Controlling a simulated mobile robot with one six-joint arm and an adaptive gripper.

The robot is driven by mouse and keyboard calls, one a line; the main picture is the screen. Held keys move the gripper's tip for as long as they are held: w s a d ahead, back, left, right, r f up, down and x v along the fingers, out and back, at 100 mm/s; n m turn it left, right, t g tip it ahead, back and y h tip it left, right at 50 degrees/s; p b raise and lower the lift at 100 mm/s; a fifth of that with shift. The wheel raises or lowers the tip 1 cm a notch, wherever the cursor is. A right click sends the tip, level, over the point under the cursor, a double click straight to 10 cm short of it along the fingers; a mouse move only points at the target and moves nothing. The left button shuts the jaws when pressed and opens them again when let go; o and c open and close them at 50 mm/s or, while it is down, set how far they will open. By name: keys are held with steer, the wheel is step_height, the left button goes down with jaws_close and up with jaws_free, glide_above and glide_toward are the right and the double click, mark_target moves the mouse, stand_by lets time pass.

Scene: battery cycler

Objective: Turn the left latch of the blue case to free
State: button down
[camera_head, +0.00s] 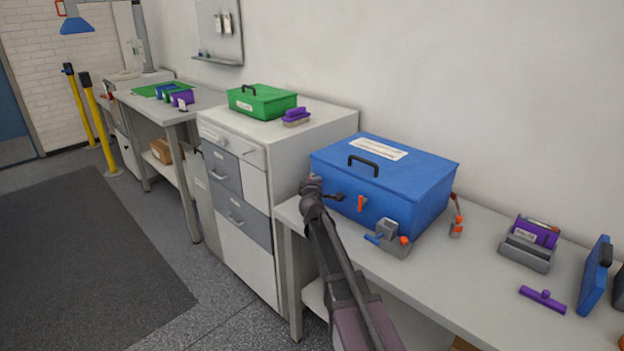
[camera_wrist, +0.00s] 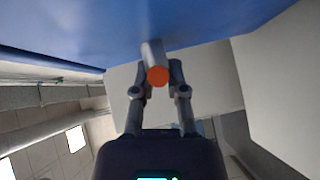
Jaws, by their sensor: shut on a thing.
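The blue case (camera_head: 385,185) stands shut on the bench, with a black handle and a white label on its lid. Its front bears an upright orange latch lever (camera_head: 361,203). My gripper (camera_head: 334,195) is at the left part of that front, just left of this lever. In the wrist view my gripper (camera_wrist: 160,74) is shut on a grey latch with a round orange end (camera_wrist: 157,76), beside the blue case wall (camera_wrist: 100,30). I take this to be the left latch; my gripper hides it in the head view. Its exact angle is unclear.
A grey block (camera_head: 394,243) with blue and orange knobs stands in front of the case. To the right are a grey holder (camera_head: 526,256) with a purple item and a purple T-shaped piece (camera_head: 543,298). A green case (camera_head: 262,101) sits on the cabinet at left.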

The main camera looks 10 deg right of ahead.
steer(key=shift+d+g, duration=0.1)
steer(key=shift+g, duration=0.2)
steer(key=c, duration=0.7)
jaws_free()
steer(key=shift+f, duration=0.1)
steer(key=shift+m+t+b, duration=0.5)
steer(key=shift+t+b, duration=0.3)
steer(key=shift+b, duration=0.1)
